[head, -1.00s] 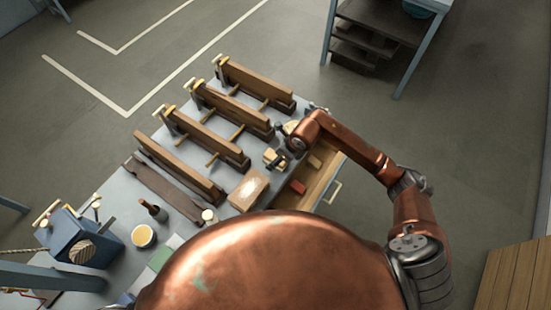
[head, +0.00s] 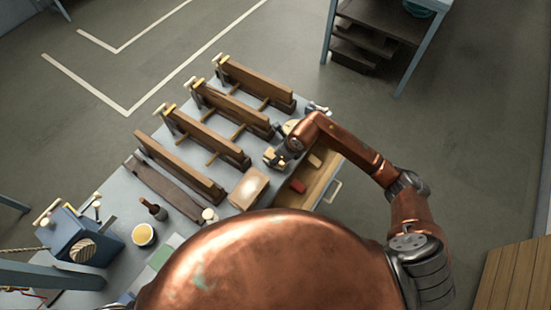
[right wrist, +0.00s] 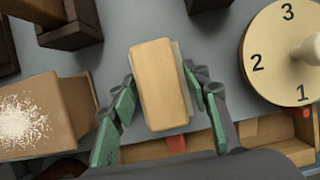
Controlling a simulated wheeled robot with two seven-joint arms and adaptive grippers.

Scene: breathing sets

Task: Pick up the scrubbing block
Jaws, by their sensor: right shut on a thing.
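The scrubbing block (right wrist: 160,85) is a pale wooden block with a thin grey layer along its right side. In the right wrist view it lies lengthwise between the green-padded fingers of my right gripper (right wrist: 160,98). The gripper is shut on it. In the head view my right gripper (head: 283,156) is over the right part of the bench, and the block (head: 270,157) shows partly beside it. I cannot tell whether the block still touches the bench top. My left gripper is not in view.
A brown box with white powder on top (head: 248,188) stands close to the left of the block. An open drawer (head: 322,182) holds a red piece (head: 298,186). A numbered disc (right wrist: 285,50) is at the right. Wooden frames (head: 205,137) fill the back of the bench.

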